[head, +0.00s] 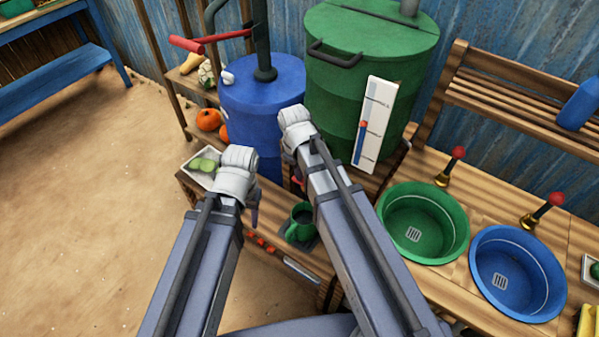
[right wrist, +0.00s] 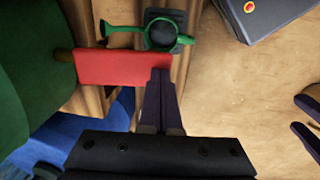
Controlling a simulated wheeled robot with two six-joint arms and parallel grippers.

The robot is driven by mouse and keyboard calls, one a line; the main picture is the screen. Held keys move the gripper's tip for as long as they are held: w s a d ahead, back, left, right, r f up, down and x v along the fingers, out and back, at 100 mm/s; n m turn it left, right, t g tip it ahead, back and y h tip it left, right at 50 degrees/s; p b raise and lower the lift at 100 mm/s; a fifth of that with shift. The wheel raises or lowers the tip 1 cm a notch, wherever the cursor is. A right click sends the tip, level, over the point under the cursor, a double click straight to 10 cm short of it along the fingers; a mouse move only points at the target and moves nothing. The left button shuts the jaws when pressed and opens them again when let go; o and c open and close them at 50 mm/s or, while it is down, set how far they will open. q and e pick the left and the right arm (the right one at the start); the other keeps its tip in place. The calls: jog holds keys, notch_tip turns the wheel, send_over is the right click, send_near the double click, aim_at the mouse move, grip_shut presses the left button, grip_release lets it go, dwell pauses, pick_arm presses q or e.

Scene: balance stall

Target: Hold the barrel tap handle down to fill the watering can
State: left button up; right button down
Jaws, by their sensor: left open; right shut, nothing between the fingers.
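The green watering can (head: 301,214) stands upright on a dark square pad (head: 314,242) on the low table. It also shows in the right wrist view (right wrist: 185,40); its inside looks dark. The green barrel (head: 335,85) stands behind it. The red tap handle (right wrist: 120,67) crosses the right wrist view beside the can; my right arm mostly hides it in the head view. My right gripper (right wrist: 161,72) is shut and empty, its tips overlapping the handle's end; I cannot tell if they touch. My left gripper (head: 254,222) is open and empty, left of the can.
A white gauge (head: 376,105) with a red marker leans at the barrel's front. A blue barrel (head: 265,95) with a red pump lever (head: 186,44) stands left. Green (head: 390,240) and blue (head: 482,290) basins sit right. A tray (head: 194,163) of green vegetables is on the low table.

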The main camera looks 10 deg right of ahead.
jog(key=shift+r+p, duration=0.45)
jog(key=shift+p, duration=0.05)
notch_tip(320, 180, up, 13)
jog(key=s+a+p, duration=0.2)
jog(key=p, duration=1)
jog(key=shift+p, duration=0.4)
jog(key=shift+f, duration=0.15)
jog(key=s+a+m+g, duration=0.1)
jog(key=s+m, duration=0.4)
jog(key=s, duration=0.5)
jog(key=shift+s+a+f+b, duration=0.2)
jog(key=shift+a+f+b, duration=0.1)
jog(key=shift+a, duration=0.5)
